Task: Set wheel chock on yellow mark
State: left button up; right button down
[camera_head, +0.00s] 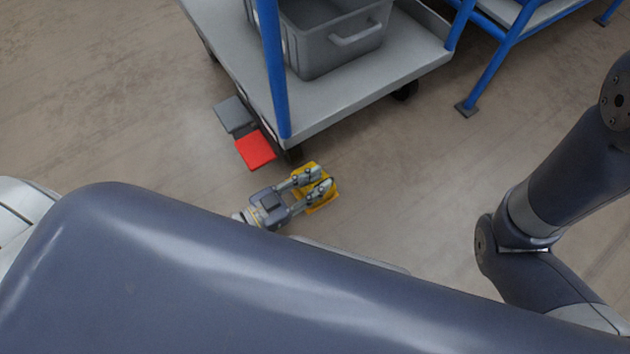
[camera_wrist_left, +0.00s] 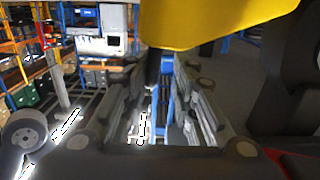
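A yellow block-like thing (camera_head: 325,197) is at my left gripper (camera_head: 317,183) in the head view, close to the cart's near corner. The two fingers lie apart across it, with yellow showing between and around them. In the left wrist view the yellow thing (camera_wrist_left: 215,22) fills the top, close to the fingertips (camera_wrist_left: 165,75). The fingers are spread there, with a gap between them. I cannot tell whether they press on the yellow thing, or whether it touches the floor. No separate yellow floor mark can be made out. My right gripper is out of view.
A grey cart (camera_head: 350,92) with blue posts carries a grey tote (camera_head: 325,45). A red pad (camera_head: 255,150) and a grey pad (camera_head: 233,115) lie beside its left edge. A blue-framed rack (camera_head: 490,75) stands at top right. Floor right of the gripper is clear.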

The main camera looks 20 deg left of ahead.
pick_arm(q)
jog(key=shift+r, duration=0.2)
jog(key=p+v, duration=0.5)
jog(key=v, duration=0.7)
jog(key=o, duration=1.7)
jog(key=shift+r, duration=0.1)
notch_tip(320, 180, up, 10)
